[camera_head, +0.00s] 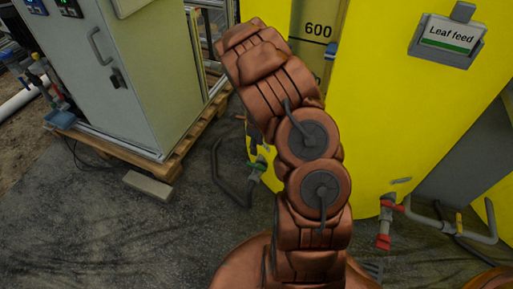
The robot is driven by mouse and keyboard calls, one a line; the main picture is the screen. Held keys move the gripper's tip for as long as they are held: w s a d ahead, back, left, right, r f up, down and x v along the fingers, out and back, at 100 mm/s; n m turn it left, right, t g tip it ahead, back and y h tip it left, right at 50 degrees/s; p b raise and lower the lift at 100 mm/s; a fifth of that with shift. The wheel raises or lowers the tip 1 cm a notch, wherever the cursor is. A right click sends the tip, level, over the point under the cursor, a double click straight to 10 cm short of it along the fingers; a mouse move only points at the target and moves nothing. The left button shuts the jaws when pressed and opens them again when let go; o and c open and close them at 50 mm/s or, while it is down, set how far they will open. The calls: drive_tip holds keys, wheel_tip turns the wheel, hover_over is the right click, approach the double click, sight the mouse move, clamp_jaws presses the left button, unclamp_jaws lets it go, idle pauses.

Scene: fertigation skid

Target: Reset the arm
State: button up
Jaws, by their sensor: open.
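My copper-brown arm rises from the bottom middle of the head view, with two round dark joint caps near its centre. Its upper part bends up and to the left, in front of a yellow tank (400,130). I cannot make out my gripper; no fingertips show in this view. The arm covers part of the tank and whatever lies directly behind it.
A grey cabinet (140,75) stands on a wooden pallet (185,145) at the left. A block (147,186) lies on the floor before it. A "Leaf feed" sign (448,37) is on the tank. A red-handled valve (384,240) and pipe (425,217) are low right. The left foreground floor is clear.

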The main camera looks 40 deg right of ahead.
idle(0.4)
drive_tip(key=s+a+r+n+p, duration=0.4)
drive_tip(key=a+r+n+p, duration=0.15)
drive_tip(key=r, duration=0.65)
drive_tip(key=s+a+r+n+p, duration=0.35)
drive_tip(key=r+p, duration=0.25)
drive_tip(key=r, duration=0.7)
drive_tip(key=s+a+r+n+p, duration=0.3)
drive_tip(key=a+r+n+p, duration=0.25)
drive_tip(key=r, duration=0.65)
drive_tip(key=s+a+r+n+g+p, duration=0.1)
drive_tip(key=s+a+r+n+p, duration=0.2)
drive_tip(key=s+r+n+p, duration=0.4)
drive_tip(key=s+a+r+n+p, duration=0.4)
drive_tip(key=s+r+n+p, duration=0.3)
drive_tip(key=s+r, duration=0.5)
wheel_tip(320, 180, up, 3)
drive_tip(key=shift+s+a+r+n+g+p, duration=0.1)
drive_tip(key=shift+s+a+n+g+p, duration=0.2)
drive_tip(key=shift+n, duration=0.45)
drive_tip(key=shift+d, duration=0.15)
